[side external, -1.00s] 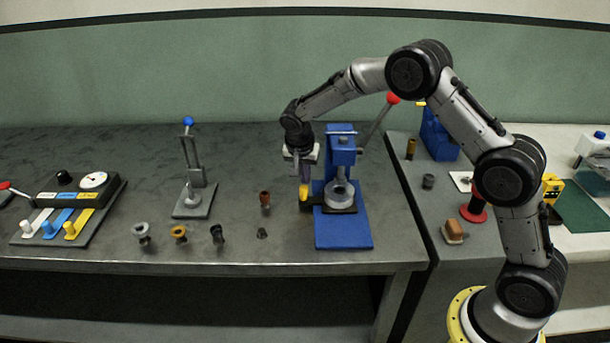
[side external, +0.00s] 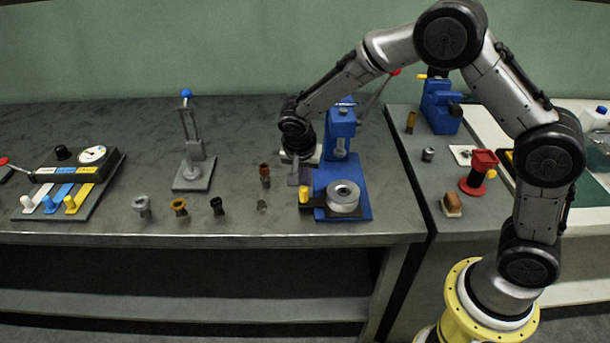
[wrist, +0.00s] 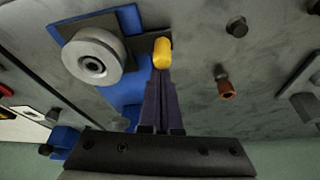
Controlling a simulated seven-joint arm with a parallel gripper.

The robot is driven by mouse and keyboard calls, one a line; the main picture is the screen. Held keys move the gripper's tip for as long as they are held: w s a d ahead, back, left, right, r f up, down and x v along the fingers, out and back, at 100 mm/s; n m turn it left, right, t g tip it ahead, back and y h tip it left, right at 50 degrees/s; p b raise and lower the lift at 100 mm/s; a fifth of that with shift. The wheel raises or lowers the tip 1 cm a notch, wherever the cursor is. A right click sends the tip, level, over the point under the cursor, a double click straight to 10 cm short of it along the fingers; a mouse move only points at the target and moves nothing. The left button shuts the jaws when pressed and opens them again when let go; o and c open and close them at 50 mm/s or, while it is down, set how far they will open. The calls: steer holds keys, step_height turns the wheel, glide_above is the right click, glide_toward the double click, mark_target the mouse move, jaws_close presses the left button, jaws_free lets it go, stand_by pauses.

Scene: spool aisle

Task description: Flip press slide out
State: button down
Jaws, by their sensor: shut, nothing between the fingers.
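The blue press (side external: 341,124) stands on its blue base (side external: 359,186), with its red-tipped lever (side external: 394,73) raised behind my arm. Its black slide (side external: 320,213) sits at the front of the base, clear of the press head, carrying a grey ring-shaped part (side external: 344,197). The slide's yellow knob (side external: 304,196) stands at its left end. My gripper (side external: 304,187) is shut and empty, pointing down just behind the knob. In the wrist view the closed fingertips (wrist: 162,73) meet or nearly meet the yellow knob (wrist: 162,51); contact is unclear. The ring part (wrist: 93,57) lies beside it.
A brown peg (side external: 265,172) and several small spools (side external: 179,206) stand left of the press. A small stand with a blue ball (side external: 192,168) and a switch panel (side external: 72,184) are farther left. A red piece (side external: 478,172) stands on the right-hand bench.

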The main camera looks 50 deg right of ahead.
steer(key=shift+w+d, duration=0.25)
steer(key=shift+d, duration=0.2)
steer(key=d, duration=0.1)
steer(key=w+d, duration=0.1)
steer(key=shift+w+d, duration=0.25)
steer(key=shift+d, duration=0.1)
steer(key=v, duration=1)
steer(key=shift+a, duration=0.1)
steer(key=s+d+r+t, duration=0.3)
steer(key=s+d+r, duration=0.1)
steer(key=s+r, duration=0.85)
steer(key=s+a+f+n+y, duration=0.1)
steer(key=s+f+n, duration=0.1)
steer(key=s+n, duration=0.4)
steer(key=s+f+n+y, duration=0.1)
steer(key=s+n+y, duration=0.1)
steer(key=s+n, duration=0.4)
steer(key=shift+s+a+f+t, duration=0.3)
steer(key=shift+s+a+f, duration=0.1)
steer(key=shift+s, duration=2)
